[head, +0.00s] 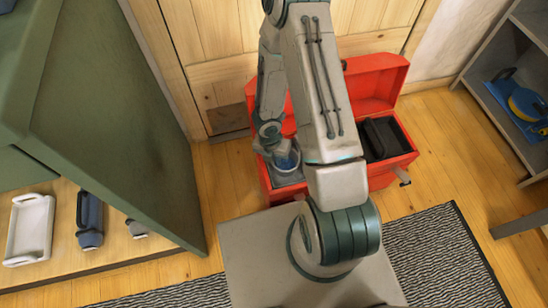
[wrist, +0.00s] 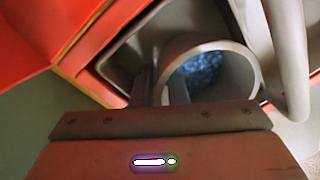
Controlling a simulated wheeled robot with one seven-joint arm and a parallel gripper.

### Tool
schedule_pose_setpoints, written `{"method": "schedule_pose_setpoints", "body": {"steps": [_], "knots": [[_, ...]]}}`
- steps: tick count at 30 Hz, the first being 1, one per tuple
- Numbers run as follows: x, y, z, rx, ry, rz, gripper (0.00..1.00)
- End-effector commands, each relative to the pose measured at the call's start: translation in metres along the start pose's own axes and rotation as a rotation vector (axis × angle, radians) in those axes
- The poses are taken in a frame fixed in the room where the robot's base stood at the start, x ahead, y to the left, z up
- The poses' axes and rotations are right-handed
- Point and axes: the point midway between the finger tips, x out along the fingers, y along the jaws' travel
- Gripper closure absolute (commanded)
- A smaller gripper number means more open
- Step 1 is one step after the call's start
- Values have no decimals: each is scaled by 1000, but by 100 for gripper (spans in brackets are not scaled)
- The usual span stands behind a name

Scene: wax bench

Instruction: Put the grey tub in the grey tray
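The grey tub (wrist: 240,74), round with blue contents, is at my gripper (wrist: 162,90). In the wrist view one finger is inside the tub and the other outside, with the near wall between them. My gripper appears shut on that wall. In the head view the tub (head: 291,172) is at the left end of an open red chest, over or in the grey tray (head: 288,182). The tray's inside also shows behind the tub in the wrist view (wrist: 122,62). I cannot tell whether the tub touches the tray floor. My arm hides part of the chest.
The red chest (head: 388,176) stands against a wooden door with its lid (head: 378,78) raised. A black bin (head: 383,136) fills its right end. A green cabinet (head: 120,130) stands left, a grey shelf (head: 510,85) right. A pale curved bar (wrist: 291,70) is close beside the tub.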

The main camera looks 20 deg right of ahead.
Motion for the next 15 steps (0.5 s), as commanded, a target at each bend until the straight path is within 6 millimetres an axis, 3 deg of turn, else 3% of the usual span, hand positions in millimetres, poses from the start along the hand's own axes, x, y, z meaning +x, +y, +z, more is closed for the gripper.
{"method": "schedule_pose_setpoints", "body": {"steps": [5,15], "knots": [[-13,0,0,1,-1,0,87],[-69,-1,0,2,-1,1,87]]}}
